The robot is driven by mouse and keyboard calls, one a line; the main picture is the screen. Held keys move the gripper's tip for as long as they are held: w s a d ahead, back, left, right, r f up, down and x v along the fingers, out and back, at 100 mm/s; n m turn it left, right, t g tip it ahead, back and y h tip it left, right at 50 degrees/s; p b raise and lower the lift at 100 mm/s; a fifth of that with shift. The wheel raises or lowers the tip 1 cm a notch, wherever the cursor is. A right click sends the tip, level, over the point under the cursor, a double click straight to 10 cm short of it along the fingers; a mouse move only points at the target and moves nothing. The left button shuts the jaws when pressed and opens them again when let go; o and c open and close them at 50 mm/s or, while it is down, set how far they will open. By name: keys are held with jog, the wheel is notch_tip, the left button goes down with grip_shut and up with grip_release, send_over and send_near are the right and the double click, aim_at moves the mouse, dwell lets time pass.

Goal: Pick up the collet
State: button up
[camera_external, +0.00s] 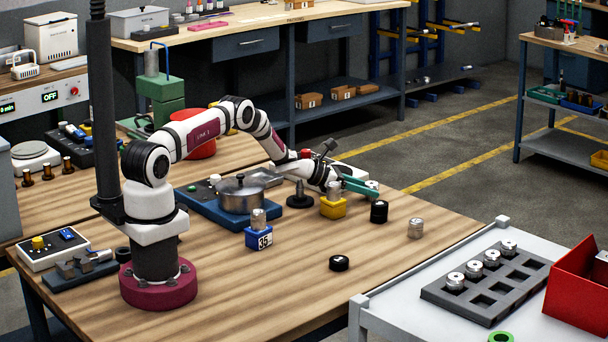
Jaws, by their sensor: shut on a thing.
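My gripper (362,188), with green fingers, is at the far right part of the wooden bench, above the tabletop. It is shut on a small silver piece, which I take to be the collet (373,184); the fingers hide part of it. A yellow block (333,208) with a silver cylinder (333,191) in its top stands just left of and below the fingers. A blue block (259,238) marked 35, also with a silver cylinder in it, stands farther left. Whether the held piece touches anything below cannot be told.
A black cylinder (379,212) stands just below the gripper in the picture. A silver ribbed part (416,228) and a black puck (339,263) stand on the bench. A pot (241,196) is left. A grey tray (436,293) and red bin (572,293) are at right.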

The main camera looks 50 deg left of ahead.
grip_shut()
jog(key=shift+r, duration=0.15)
